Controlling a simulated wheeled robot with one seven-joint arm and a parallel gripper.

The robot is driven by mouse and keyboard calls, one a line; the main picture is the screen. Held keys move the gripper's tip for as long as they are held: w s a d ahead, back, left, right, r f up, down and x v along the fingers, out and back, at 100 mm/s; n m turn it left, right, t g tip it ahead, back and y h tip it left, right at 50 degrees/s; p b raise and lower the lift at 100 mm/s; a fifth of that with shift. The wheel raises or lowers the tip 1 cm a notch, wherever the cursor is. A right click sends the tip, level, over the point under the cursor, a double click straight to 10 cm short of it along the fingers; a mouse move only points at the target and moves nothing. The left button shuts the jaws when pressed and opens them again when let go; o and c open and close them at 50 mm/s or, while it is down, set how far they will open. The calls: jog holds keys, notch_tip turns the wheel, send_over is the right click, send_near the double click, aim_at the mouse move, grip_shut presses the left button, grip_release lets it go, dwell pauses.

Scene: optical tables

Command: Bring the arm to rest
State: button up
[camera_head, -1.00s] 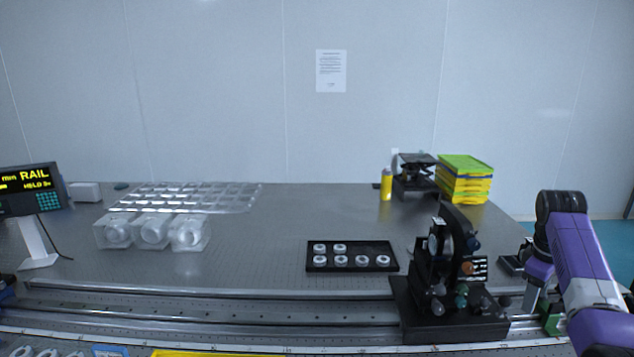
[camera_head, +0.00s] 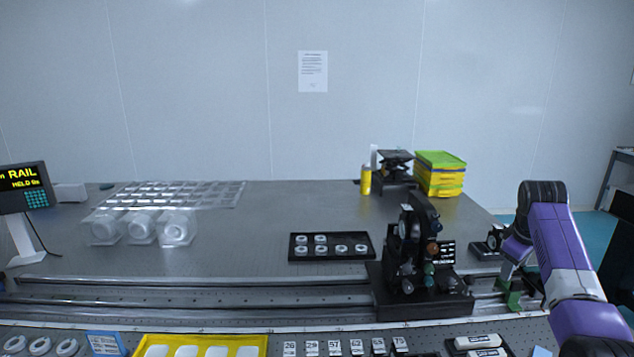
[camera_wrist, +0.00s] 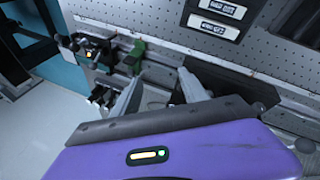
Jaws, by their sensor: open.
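My purple and white arm (camera_head: 565,250) is bent at the right side of the head view, raised over the right end of the table. My gripper (camera_wrist: 162,88) shows in the wrist view with its two grey fingers apart and nothing between them. Beyond the fingers are the perforated table top (camera_wrist: 160,40) and small green and black rail parts (camera_wrist: 133,58). In the head view the fingers are hard to make out beside the rail's right end.
A black optical mount (camera_head: 415,250) stands on the rail (camera_head: 200,293), left of my arm. A black tray of white rings (camera_head: 331,256) lies behind the rail. A yellow tray (camera_head: 140,342) and labelled parts line the front. Open floor (camera_head: 590,232) shows at right.

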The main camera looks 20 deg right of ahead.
jog(key=w+r+m+t+h, duration=0.2)
jog(key=w+r+t, duration=0.1)
jog(key=w+t, duration=0.15)
jog(key=w+a+f+t+h, duration=0.1)
jog(key=w+a+f+t, duration=0.1)
jog(key=a+f+t, duration=0.3)
jog(key=s+a+f+m+t, duration=0.1)
jog(key=s+a+f, duration=0.15)
jog(key=a, duration=0.35)
jog(key=s+a+f+t, duration=0.1)
jog(key=s+a, duration=0.3)
jog(key=a, duration=0.3)
jog(key=s+a+f+m+t, duration=0.1)
jog(key=s+a+f, duration=0.15)
jog(key=a, duration=0.35)
jog(key=s+a+y, duration=0.2)
jog(key=s+a, duration=0.6)
jog(key=s, duration=0.5)
jog(key=s+a+r+n+y, duration=0.1)
jog(key=s+a+y, duration=0.1)
jog(key=s+a, duration=0.6)
jog(key=s+a+r+n+y, duration=0.1)
jog(key=s+a, duration=0.7)
jog(key=s, duration=1.2)
jog(key=shift+s+a+r+g+y, duration=0.15)
jog(key=shift+a+g+y, duration=0.2)
jog(key=shift+y, duration=0.55)
